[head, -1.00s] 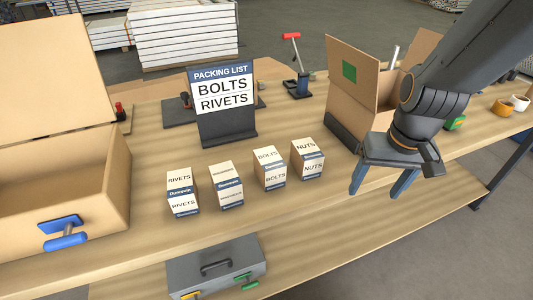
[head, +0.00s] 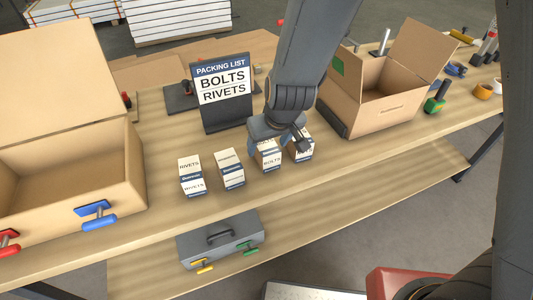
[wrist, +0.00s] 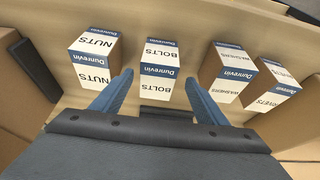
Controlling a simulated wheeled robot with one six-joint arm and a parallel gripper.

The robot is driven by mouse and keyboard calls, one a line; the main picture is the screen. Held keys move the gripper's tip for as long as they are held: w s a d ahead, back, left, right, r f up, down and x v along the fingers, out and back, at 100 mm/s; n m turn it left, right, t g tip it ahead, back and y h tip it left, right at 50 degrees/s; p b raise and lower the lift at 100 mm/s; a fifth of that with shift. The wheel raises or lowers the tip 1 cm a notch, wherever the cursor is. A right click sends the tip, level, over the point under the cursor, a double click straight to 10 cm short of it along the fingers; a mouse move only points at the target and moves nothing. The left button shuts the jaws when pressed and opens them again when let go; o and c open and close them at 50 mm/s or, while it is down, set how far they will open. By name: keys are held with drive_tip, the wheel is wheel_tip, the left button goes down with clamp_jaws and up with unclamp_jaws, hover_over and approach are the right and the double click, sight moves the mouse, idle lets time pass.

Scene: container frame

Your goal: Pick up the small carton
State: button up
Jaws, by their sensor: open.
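Several small cartons stand in a row on the wooden bench. From left in the head view they are the rivets carton (head: 191,177), the washers carton (head: 229,169), the bolts carton (head: 270,160) and the nuts carton (head: 304,150). My gripper (head: 268,146) is open above the bolts carton and partly hides it and the nuts carton. In the wrist view, the bolts carton (wrist: 158,68) lies ahead between my two open blue fingers (wrist: 158,95). The nuts carton (wrist: 95,60) is left of the fingers there, the washers carton (wrist: 228,72) right. No carton is held.
A packing list sign (head: 223,88) reading bolts and rivets stands behind the cartons. A large open box (head: 385,105) is at the right, another (head: 60,180) at the left. A grey toolbox (head: 220,238) sits on the shelf below.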

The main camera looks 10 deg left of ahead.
drive_tip(key=shift+b+x, duration=1.75)
drive_tip(key=shift+x, duration=1.2)
drive_tip(key=shift+d+r, duration=0.1)
drive_tip(key=shift+d, duration=0.1)
drive_tip(key=shift+w, duration=0.1)
drive_tip(key=c, duration=1.4)
